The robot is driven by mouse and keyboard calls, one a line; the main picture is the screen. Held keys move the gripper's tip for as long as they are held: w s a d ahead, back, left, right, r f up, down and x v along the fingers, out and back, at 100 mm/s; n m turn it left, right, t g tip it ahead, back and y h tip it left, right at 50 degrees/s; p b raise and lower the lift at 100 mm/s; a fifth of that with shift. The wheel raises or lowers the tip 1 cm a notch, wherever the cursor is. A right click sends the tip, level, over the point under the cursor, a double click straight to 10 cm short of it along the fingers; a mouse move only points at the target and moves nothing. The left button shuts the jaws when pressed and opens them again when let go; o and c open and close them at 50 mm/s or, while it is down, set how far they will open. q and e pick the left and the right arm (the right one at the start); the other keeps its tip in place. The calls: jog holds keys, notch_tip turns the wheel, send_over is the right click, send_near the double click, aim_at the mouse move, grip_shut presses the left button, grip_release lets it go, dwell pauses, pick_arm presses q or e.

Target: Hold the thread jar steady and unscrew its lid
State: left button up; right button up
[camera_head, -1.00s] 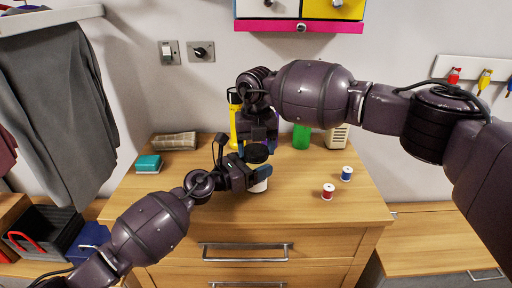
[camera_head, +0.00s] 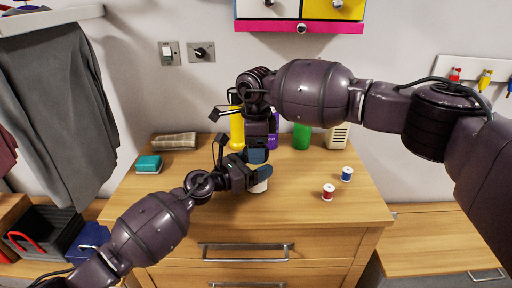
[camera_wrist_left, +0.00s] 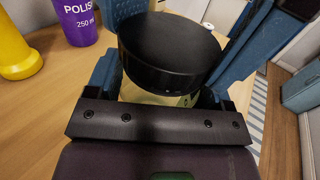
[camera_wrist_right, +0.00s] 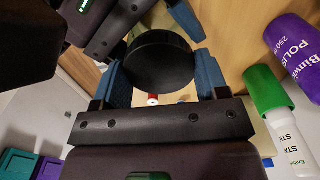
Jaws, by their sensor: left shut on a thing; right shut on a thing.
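The thread jar (camera_head: 260,187) stands near the front middle of the wooden cabinet top, pale-bodied. Its round black lid (camera_wrist_left: 170,50) is on top and looks level in the left wrist view. My left gripper (camera_head: 254,181) is shut on the jar body from the left, below the lid. My right gripper (camera_head: 257,154) comes down from above and is shut on the lid, with a blue finger on either side of the lid (camera_wrist_right: 158,62) in the right wrist view. The fingers hide much of the jar, and I cannot see whether the lid has lifted.
Red (camera_head: 327,192) and blue (camera_head: 347,174) thread spools stand right of the jar. A yellow bottle (camera_head: 237,128), purple polish bottle (camera_wrist_left: 76,20) and green-capped bottle (camera_head: 302,136) stand behind. A teal box (camera_head: 149,164) lies left.

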jog(key=n, duration=0.5)
jog(key=shift+n, duration=0.3)
jog(key=n, duration=1.6)
jog(key=shift+n, duration=0.3)
jog(key=shift+r, duration=1.2)
jog(key=shift+r, duration=2)
pick_arm(q)
jog(key=o, duration=1.7)
